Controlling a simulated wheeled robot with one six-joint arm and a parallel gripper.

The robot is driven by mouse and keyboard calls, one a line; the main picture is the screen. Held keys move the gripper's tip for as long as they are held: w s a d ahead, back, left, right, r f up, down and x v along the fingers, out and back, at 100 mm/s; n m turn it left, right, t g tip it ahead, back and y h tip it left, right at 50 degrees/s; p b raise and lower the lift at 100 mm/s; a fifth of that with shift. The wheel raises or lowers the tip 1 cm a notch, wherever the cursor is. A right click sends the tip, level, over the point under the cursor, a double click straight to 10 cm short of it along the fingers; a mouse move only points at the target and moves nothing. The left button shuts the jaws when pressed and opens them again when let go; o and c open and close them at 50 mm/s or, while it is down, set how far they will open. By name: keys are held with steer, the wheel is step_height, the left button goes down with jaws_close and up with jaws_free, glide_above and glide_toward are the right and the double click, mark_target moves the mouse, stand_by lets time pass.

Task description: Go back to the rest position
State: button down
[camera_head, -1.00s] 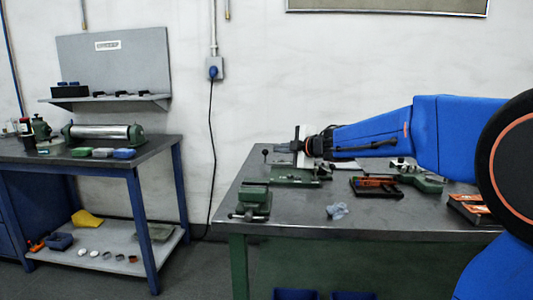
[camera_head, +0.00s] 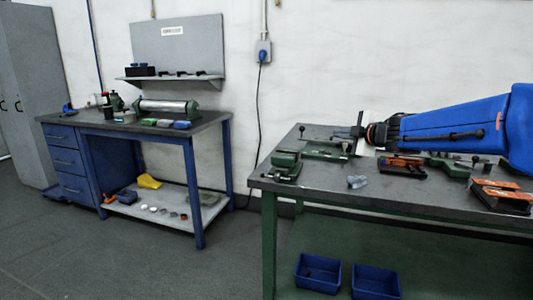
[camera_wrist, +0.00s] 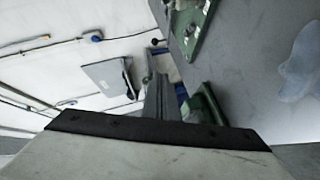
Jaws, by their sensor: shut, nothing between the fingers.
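My gripper (camera_head: 358,131) is at the end of my blue arm, which reaches in from the right above the dark-topped green workbench (camera_head: 335,195). It is shut and empty. In the wrist view the gripper (camera_wrist: 162,95) points past the bench edge toward the wall, with a pale plate and dark strip across the bottom of the picture. In the head view it hangs close to a green fixture (camera_head: 326,150); whether they touch I cannot tell.
A green vise (camera_head: 284,166) and a crumpled bluish cloth-like item (camera_head: 356,182) lie on the bench. Orange-and-black boxes (camera_head: 502,195) sit at right. Blue bins (camera_head: 318,272) stand below. A second bench (camera_head: 88,125) is at left. Floor (camera_head: 150,255) between is clear.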

steer(key=s+d+f+m+g+h, duration=0.1)
steer(key=s+d+f+m+h, duration=0.1)
steer(key=s+d+m+h, duration=0.5)
steer(key=s+d+f+m+h, duration=0.1)
steer(key=s+d+f+m, duration=0.3)
steer(key=s, duration=0.7)
steer(key=s+a+f+m+g+y, duration=0.1)
steer(key=s+a+f+m+g, duration=0.1)
steer(key=s+f, duration=0.4)
steer(key=s+a+f+m+g, duration=0.2)
steer(key=s+f, duration=0.3)
steer(key=s, duration=0.7)
steer(key=s+a+f+m+g+y, duration=0.1)
steer(key=s+a+f+m+g, duration=0.1)
steer(key=s+f, duration=0.4)
steer(key=s+m+g, duration=0.1)
steer(key=s+g, duration=0.1)
steer(key=s, duration=0.1)
steer(key=shift+s+a+f+m+y, duration=0.3)
steer(key=shift+s+a+f, duration=0.05)
